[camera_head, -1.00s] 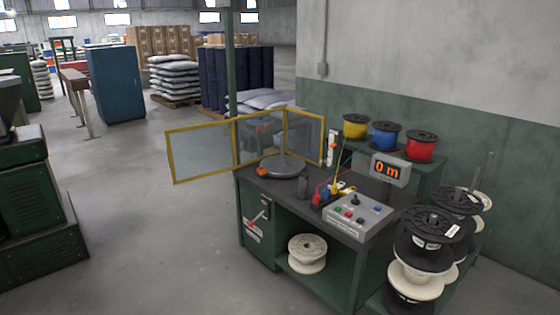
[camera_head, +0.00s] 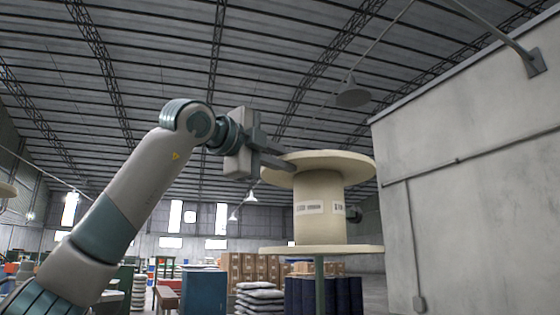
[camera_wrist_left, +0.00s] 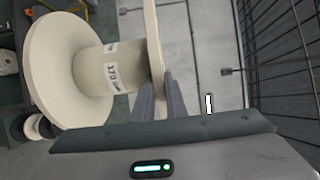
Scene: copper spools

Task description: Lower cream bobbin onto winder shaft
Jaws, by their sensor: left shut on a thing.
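The cream bobbin (camera_head: 319,190) is upright and high in the head view, with wide flanges above and below a labelled barrel. My left gripper (camera_head: 277,163) comes in from the left and is shut on the edge of its upper flange. In the left wrist view the bobbin (camera_wrist_left: 98,72) fills the upper left, with one flange between the two fingers of my left gripper (camera_wrist_left: 161,95). My right gripper is not seen.
A green post (camera_head: 319,285) shows below the bobbin; its distance is unclear. A dark rounded part (camera_head: 353,213) shows beside the barrel. A grey wall (camera_head: 475,190) stands at right. Boxes (camera_head: 245,268) and sacks (camera_head: 258,298) are behind. Wire mesh (camera_wrist_left: 285,60) is at right in the wrist view.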

